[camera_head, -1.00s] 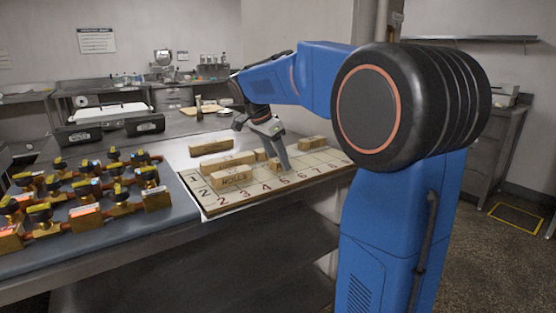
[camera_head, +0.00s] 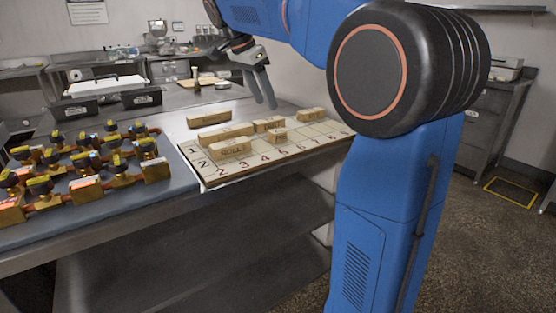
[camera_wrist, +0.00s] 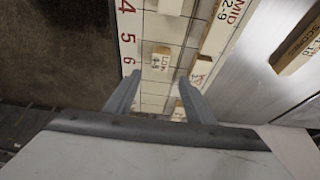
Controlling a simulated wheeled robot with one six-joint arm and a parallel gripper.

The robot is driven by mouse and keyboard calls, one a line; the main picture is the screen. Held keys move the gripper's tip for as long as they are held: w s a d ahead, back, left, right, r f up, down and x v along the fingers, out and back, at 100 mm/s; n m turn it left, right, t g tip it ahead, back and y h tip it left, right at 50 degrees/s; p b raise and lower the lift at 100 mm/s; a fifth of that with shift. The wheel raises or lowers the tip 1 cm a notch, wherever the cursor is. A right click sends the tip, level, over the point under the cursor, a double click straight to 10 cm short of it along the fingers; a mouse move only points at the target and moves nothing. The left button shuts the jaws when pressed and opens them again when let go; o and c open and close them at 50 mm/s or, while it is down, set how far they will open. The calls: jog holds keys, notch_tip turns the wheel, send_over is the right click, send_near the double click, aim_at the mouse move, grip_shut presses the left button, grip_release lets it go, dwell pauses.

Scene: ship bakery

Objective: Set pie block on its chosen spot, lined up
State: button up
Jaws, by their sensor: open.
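The numbered board (camera_head: 310,139) carries several wooden blocks. A small labelled block (camera_head: 277,135) lies near the board's middle; it shows in the wrist view (camera_wrist: 160,59), just beyond the fingertips, roughly square to the grid lines. Its label is too small to read surely, so I cannot tell whether it is the pie block. My gripper (camera_head: 262,101) is open and empty, raised above the board's back side; its two fingers are spread in the wrist view (camera_wrist: 158,80).
Neighbours on the board are a "ROLLS" block (camera_head: 230,148), a long block (camera_head: 225,132), a small block (camera_head: 268,124) and another at right (camera_head: 311,114). A further block (camera_head: 209,117) lies behind the board. Brass valves (camera_head: 90,165) fill the blue mat at left.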

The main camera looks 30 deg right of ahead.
jog(key=shift+s, duration=0.1)
jog(key=s+a+f+n+t+y, duration=0.1)
jog(key=s+a+f+n, duration=0.2)
jog(key=s+f+n, duration=0.3)
jog(key=s+a+f+n+t+y, duration=0.2)
jog(key=s+a+f+n, duration=0.2)
jog(key=s+f, duration=0.7)
jog(key=s+a+f+n+t+y, duration=0.1)
jog(key=s+a+f+n, duration=0.3)
jog(key=s, duration=0.9)
notch_tip(320, 180, down, 5)
jog(key=n, duration=0.3)
jog(key=shift+f+n+t+y, duration=0.2)
jog(key=shift+n+t+y, duration=0.1)
